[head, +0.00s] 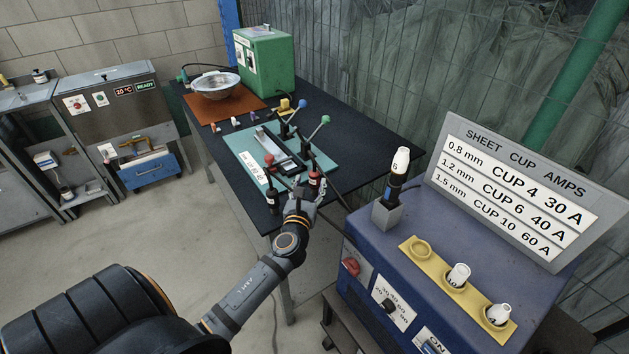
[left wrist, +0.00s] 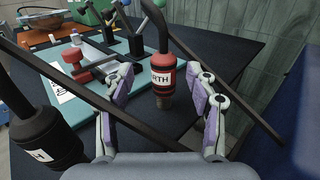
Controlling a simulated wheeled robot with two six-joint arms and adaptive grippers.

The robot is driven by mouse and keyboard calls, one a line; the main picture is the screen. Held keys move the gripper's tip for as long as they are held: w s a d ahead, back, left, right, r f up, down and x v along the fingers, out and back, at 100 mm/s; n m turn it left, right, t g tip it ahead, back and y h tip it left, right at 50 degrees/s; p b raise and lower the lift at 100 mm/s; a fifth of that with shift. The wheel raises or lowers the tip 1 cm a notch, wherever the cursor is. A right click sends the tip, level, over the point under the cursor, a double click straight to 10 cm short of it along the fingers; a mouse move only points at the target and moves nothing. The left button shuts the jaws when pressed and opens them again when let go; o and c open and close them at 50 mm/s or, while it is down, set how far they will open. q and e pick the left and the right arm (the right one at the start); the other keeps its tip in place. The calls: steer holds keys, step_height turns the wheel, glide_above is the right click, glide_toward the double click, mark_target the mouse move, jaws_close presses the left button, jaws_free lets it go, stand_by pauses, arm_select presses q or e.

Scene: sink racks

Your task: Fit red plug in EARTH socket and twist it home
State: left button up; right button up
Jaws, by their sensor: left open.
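The red plug (head: 315,180) stands roughly upright at the near edge of the dark table. In the left wrist view the red plug (left wrist: 163,76) has a white band whose visible letters read "RTH", a metal tip below and a dark cable above. My left gripper (head: 303,196) is open in the head view. In the left wrist view its fingers (left wrist: 163,95) stand one to each side of the plug with gaps between. I cannot make out an EARTH socket in either view. My right gripper is out of view.
A black plug (head: 271,201) stands left of the red one. A teal mat (head: 250,148) with clamps lies behind. A blue machine (head: 365,235) with an amps sign (head: 520,190), a yellow cup holder (head: 437,268) and a torch (head: 396,175) stands at right.

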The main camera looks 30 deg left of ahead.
mark_target(313, 175)
arm_select(q)
steer(key=w, duration=0.1)
steer(key=w+r+p, duration=0.1)
steer(key=shift+w+a+r, duration=0.3)
steer(key=shift+w+a+f, duration=0.2)
steer(key=shift+w+a, duration=0.05)
steer(key=shift+w, duration=0.35)
steer(key=shift+w+a+f, duration=0.2)
steer(key=shift+w, duration=0.35)
steer(key=shift+s, duration=0.1)
steer(key=shift+s+r, duration=0.1)
steer(key=shift+r, duration=0.05)
steer(key=c, duration=0.8)
jaws_close()
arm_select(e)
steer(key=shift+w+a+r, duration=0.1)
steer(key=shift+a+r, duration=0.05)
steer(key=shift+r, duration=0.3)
